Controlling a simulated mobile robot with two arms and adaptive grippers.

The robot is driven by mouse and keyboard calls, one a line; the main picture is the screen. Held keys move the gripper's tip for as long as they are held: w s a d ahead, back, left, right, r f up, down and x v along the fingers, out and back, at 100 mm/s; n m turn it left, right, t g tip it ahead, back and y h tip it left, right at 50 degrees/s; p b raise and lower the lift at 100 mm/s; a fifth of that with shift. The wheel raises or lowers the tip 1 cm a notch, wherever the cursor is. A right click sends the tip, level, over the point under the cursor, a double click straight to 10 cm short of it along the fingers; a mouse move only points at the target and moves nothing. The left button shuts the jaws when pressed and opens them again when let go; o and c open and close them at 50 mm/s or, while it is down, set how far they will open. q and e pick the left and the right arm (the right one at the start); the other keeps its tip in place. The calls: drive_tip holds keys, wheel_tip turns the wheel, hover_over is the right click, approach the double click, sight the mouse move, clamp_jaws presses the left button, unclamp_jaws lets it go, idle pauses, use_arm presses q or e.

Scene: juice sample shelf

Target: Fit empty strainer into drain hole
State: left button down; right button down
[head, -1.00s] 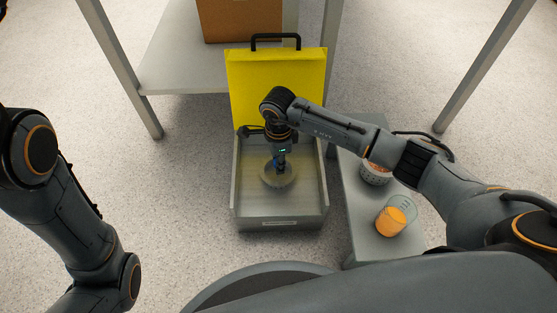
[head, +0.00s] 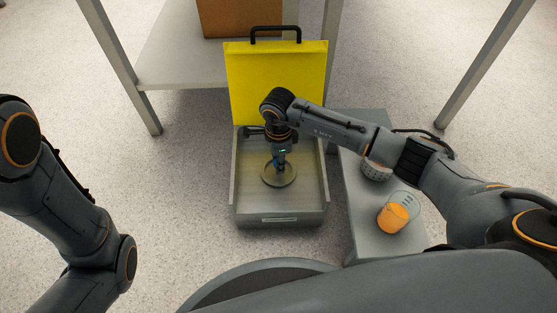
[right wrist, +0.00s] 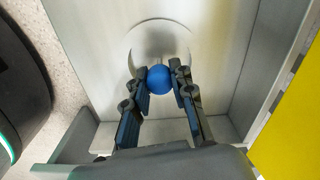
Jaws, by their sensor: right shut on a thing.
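My right gripper (head: 280,163) points down into the sink-like tray (head: 306,208) and is shut on a blue ball knob. In the right wrist view the fingers (right wrist: 158,82) close on the blue knob (right wrist: 159,79) from both sides. The pale round strainer (head: 291,179) shows under the gripper, at the tray floor. A round outline (right wrist: 158,30) shows behind the knob in the wrist view. The drain hole itself is largely covered, and I cannot tell whether the strainer is fully seated. My left arm is at the left edge; its gripper is out of view.
A bench (head: 365,240) at the right holds a perforated container (head: 376,172) and a tilted-looking glass of orange juice (head: 393,217). A yellow panel (head: 260,85) with a black handle stands behind the tray. A shelf with a brown box (head: 240,18) is farther back.

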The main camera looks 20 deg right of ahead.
drive_tip(key=shift+f, duration=0.3)
drive_tip(key=c, duration=1.1)
unclamp_jaws()
drive_tip(key=shift+o, duration=0.2)
drive_tip(key=shift+r, duration=0.25)
wheel_tip(320, 180, up, 12)
drive_tip(key=shift+f, duration=0.2)
